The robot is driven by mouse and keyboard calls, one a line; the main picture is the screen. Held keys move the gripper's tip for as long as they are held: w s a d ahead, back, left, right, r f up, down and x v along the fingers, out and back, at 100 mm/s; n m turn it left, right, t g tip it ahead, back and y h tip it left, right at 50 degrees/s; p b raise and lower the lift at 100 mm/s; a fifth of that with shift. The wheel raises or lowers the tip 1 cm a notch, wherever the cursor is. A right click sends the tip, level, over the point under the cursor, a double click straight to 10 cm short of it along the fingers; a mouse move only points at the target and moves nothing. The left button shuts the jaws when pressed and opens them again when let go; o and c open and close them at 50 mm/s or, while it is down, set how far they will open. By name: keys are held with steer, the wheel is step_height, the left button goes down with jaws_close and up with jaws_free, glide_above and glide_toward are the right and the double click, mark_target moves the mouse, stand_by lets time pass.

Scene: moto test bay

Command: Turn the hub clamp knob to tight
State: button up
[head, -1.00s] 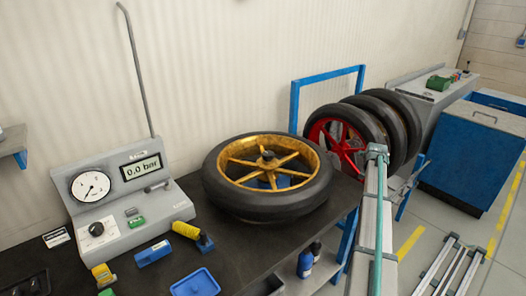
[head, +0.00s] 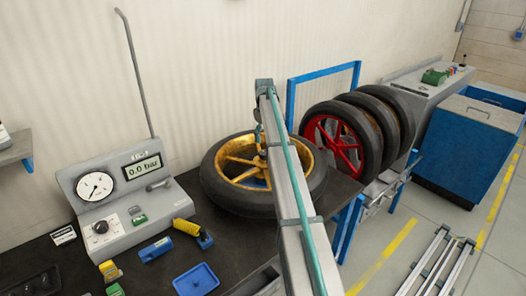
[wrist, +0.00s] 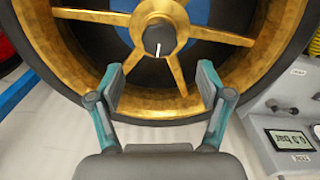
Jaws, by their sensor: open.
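The hub clamp knob (wrist: 158,40) is a black round knob with a white pointer line, at the centre of the gold-spoked wheel in the wrist view. The line runs roughly up and down in that picture. My gripper (wrist: 160,72) is open and empty, its two teal-and-grey fingers spread wide below the knob in the picture, with the knob lying between and beyond their tips. I see no contact. In the head view the wheel (head: 222,190) lies flat on the dark bench, and my arm crosses in front of it, hiding the hub and knob.
A grey gauge console (head: 130,208) with a dial and a display reading 0.0 bar stands left of the wheel. A yellow tool (head: 188,228), a blue block (head: 155,250) and a blue tray (head: 196,279) lie on the bench front. Upright tyres (head: 345,135) stand to the right.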

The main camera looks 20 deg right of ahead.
mark_target(264, 152)
step_height(264, 152, down, 9)
steer(key=p, duration=0.2)
steer(key=shift+r+p, duration=0.15)
steer(key=shift+p, duration=0.15)
steer(key=c, duration=1.2)
steer(key=shift+o, duration=0.2)
